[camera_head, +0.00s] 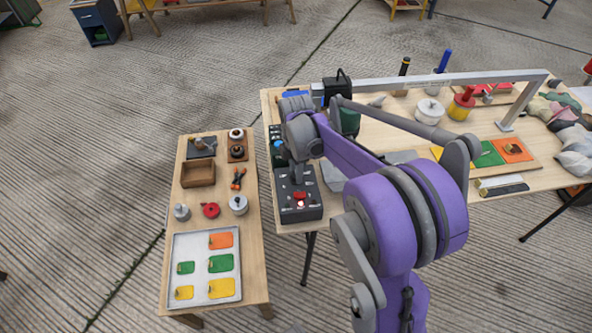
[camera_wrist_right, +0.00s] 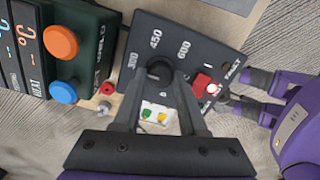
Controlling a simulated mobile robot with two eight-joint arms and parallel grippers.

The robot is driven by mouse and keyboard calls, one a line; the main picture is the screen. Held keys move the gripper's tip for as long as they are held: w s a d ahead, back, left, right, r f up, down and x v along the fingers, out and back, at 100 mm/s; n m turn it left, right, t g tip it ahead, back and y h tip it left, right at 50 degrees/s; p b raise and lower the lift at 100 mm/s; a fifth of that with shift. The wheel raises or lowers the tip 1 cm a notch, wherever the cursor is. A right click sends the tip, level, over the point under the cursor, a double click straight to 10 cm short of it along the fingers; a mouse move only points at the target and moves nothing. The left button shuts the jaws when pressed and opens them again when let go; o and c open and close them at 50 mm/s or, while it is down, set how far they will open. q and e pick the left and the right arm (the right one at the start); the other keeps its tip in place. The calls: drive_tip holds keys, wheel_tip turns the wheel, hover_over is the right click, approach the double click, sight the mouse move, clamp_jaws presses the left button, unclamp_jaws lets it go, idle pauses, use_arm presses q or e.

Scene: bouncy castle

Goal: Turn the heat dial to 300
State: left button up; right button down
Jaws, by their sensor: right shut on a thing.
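The dark control box (camera_head: 288,213) stands at the near left corner of the large table. In the right wrist view the box (camera_wrist_right: 215,50) shows the marks 300, 450 and 600 around a dark round heat dial (camera_wrist_right: 159,71). My right gripper (camera_wrist_right: 160,84) points down at the box, with its fingers shut on the dial. Where the dial points cannot be told, as the fingers cover part of it. My left gripper is not seen.
A red switch (camera_wrist_right: 203,84) sits on the box beside the dial. A green box with orange and blue knobs (camera_wrist_right: 85,58) stands close by. A low table (camera_head: 218,160) on the left holds a tray (camera_head: 207,235), a wooden box (camera_head: 198,174) and small parts. A metal frame (camera_head: 440,79) crosses the large table.

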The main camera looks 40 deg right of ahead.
drive_tip(key=shift+c, duration=2.3)
unclamp_jaws()
wheel_tip(320, 180, up, 11)
drive_tip(key=p, duration=0.1)
drive_tip(key=shift+f, duration=0.1)
drive_tip(key=s+a+f+m+t+p, duration=0.2)
drive_tip(key=s+a+m+t+p, duration=0.2)
drive_tip(key=s+a+m, duration=1.1)
drive_tip(key=shift+s+a+f+t, duration=0.35)
drive_tip(key=shift+s+a+t, duration=0.15)
drive_tip(key=shift+a+t, duration=0.3)
